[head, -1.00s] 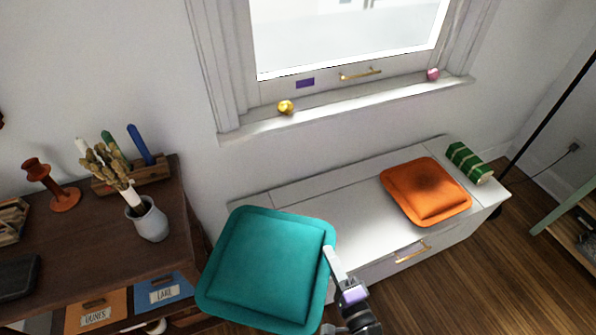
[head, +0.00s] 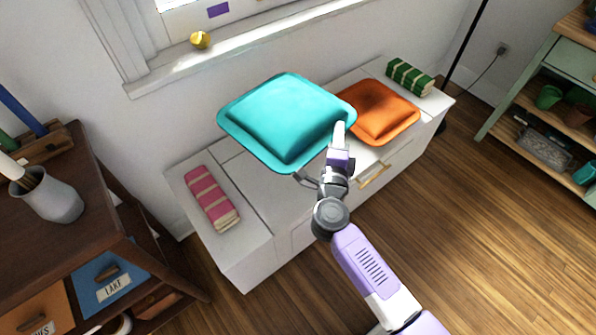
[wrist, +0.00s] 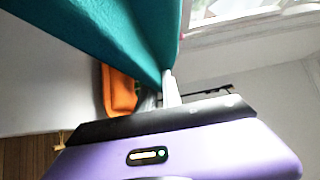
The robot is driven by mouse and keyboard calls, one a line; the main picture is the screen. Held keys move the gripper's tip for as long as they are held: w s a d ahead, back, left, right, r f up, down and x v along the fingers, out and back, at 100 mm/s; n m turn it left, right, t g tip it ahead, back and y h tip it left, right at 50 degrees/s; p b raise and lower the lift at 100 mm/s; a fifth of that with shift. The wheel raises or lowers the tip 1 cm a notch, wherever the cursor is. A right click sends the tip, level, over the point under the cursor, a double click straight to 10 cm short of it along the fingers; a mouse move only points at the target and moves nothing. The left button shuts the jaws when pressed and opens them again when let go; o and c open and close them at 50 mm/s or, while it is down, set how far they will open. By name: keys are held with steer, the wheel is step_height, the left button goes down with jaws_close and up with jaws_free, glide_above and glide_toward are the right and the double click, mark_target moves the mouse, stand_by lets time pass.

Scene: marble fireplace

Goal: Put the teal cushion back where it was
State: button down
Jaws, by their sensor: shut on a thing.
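The teal cushion (head: 288,118) is held in the air above the white bench (head: 262,185) under the window. My gripper (head: 338,140) is shut on the cushion's right edge. In the head view the cushion covers part of the bench top and the wall behind. In the wrist view the cushion (wrist: 110,35) fills the upper left, and the gripper's fingers (wrist: 168,90) meet its edge. An orange cushion (head: 375,112) lies on the bench, to the right of the teal one and partly behind its edge.
A red striped bundle (head: 212,197) lies on the bench's left end, and a green striped one (head: 410,77) on its right end. A dark wooden cabinet (head: 75,215) stands at the left with a grey vase (head: 46,195). A green shelf unit (head: 545,110) stands at the right. A yellow ball (head: 200,39) sits on the sill.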

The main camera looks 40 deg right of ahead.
steer(key=shift+d+f+m+g+h, duration=0.2)
steer(key=shift+d+m+g+h, duration=0.35)
steer(key=shift+d, duration=0.3)
steer(key=shift+s+d+f+m+g+h, duration=0.25)
steer(key=shift+s+g, duration=0.1)
steer(key=shift+g, duration=0.1)
steer(key=shift+f, duration=0.1)
step_height(320, 180, down, 19)
steer(key=b, duration=0.8)
steer(key=shift+f+b, duration=0.2)
steer(key=shift+b, duration=0.1)
steer(key=shift+f, duration=0.15)
steer(key=c, duration=1.5)
jaws_free()
steer(key=shift+f, duration=0.1)
